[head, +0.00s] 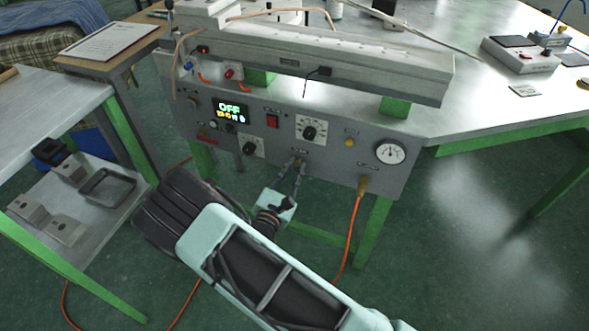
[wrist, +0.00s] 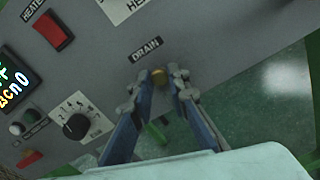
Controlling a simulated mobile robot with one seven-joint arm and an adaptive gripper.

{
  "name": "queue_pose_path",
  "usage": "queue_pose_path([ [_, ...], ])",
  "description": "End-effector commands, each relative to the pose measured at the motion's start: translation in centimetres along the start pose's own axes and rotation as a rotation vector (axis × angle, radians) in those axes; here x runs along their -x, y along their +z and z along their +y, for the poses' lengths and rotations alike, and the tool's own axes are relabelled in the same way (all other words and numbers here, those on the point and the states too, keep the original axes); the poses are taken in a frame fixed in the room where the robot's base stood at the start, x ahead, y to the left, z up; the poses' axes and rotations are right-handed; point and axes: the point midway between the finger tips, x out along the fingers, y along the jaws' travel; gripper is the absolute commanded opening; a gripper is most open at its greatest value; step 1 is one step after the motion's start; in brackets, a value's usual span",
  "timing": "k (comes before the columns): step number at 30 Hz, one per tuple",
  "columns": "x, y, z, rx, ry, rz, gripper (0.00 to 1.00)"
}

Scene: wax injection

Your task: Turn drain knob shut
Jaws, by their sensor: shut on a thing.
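How far the knob is turned cannot be told.
Left of the knob are a dial (wrist: 75,126) and a red switch (wrist: 53,31). A round gauge (head: 390,151) and an orange hose (head: 350,235) are on the panel's right. A side table (head: 40,120) with metal blocks stands at left. Open floor lies at right.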

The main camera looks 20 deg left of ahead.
Motion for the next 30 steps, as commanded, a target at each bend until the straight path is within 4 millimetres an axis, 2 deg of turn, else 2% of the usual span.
queue_pose_path([
  [30,0.05,-0.31,-0.08,-0.954,0.0,0.001,0.0],
])
